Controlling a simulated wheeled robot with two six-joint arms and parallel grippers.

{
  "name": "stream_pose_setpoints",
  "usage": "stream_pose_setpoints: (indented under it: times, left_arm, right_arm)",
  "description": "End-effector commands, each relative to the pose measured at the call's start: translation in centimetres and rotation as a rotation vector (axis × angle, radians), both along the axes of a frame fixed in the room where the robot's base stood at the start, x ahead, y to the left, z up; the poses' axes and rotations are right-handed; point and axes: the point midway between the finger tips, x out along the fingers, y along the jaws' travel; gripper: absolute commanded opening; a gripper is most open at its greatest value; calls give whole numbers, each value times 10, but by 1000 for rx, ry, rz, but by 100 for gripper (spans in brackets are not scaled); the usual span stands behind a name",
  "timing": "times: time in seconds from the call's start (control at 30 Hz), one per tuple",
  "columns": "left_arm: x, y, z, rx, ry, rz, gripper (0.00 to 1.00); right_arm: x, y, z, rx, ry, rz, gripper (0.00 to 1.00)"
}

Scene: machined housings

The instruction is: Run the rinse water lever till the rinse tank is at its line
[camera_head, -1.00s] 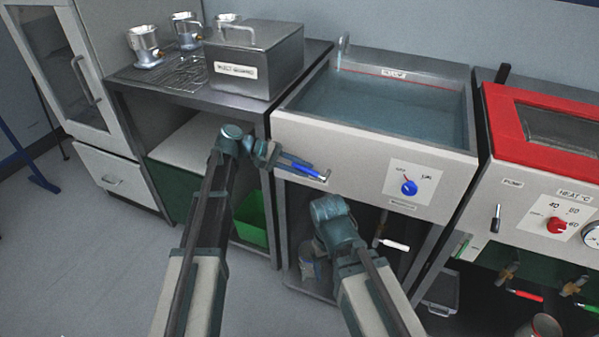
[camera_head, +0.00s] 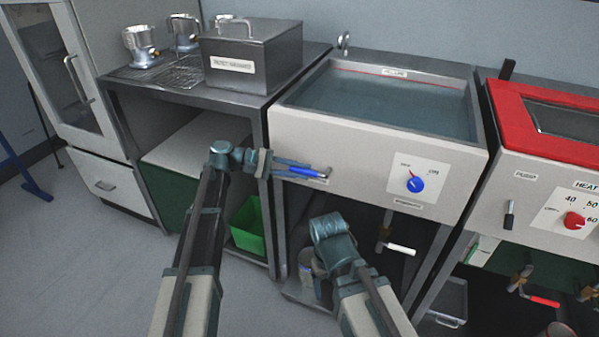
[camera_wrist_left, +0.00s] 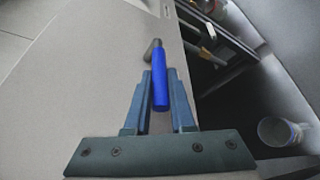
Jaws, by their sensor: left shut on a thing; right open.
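The rinse tank (camera_head: 375,143) is a pale sink-like basin with water (camera_head: 385,103) in it. A red line (camera_head: 352,70) runs along its inner back wall under a small label; the water surface looks close to it, but I cannot tell the exact gap. The blue-handled lever (camera_head: 309,173) is on the tank's front, at the left. My left gripper (camera_head: 296,168) is shut on it; the left wrist view shows the blue handle (camera_wrist_left: 160,84) between the two fingers. The spout (camera_head: 344,40) is at the back left corner, with no clear stream visible. My right gripper (camera_head: 332,232) is below the tank front, its fingers hidden.
A blue knob (camera_head: 415,184) sits on the tank's front panel. A white-handled valve (camera_head: 400,249) is below it. A red-rimmed heated tank (camera_head: 500,105) stands at right. A lidded metal box (camera_head: 252,62) is on the left bench, with a green bin (camera_head: 247,229) underneath.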

Motion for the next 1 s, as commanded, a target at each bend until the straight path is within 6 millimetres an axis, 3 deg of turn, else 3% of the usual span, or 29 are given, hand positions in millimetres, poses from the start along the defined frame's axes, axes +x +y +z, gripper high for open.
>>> stream_pose_setpoints:
  times: [0.2,0.23,0.37,0.73,0.87,1.0]
  left_arm:
    - [-2,-1,-1,4,3,-4,0]
    - [-2,-1,-1,4,3,-4,28]
    - [-1,0,-1,3,2,-3,51]
    - [0,5,1,1,1,1,52]
    - [0,22,6,2,2,2,52]
    - [0,52,14,2,2,4,52]
  right_arm:
    - [0,0,0,0,0,0,81]
    - [0,0,0,0,0,0,81]
    - [0,0,0,0,0,0,81]
    - [0,0,2,0,0,0,81]
    - [0,0,7,1,0,0,81]
    - [0,0,14,2,1,-1,81]
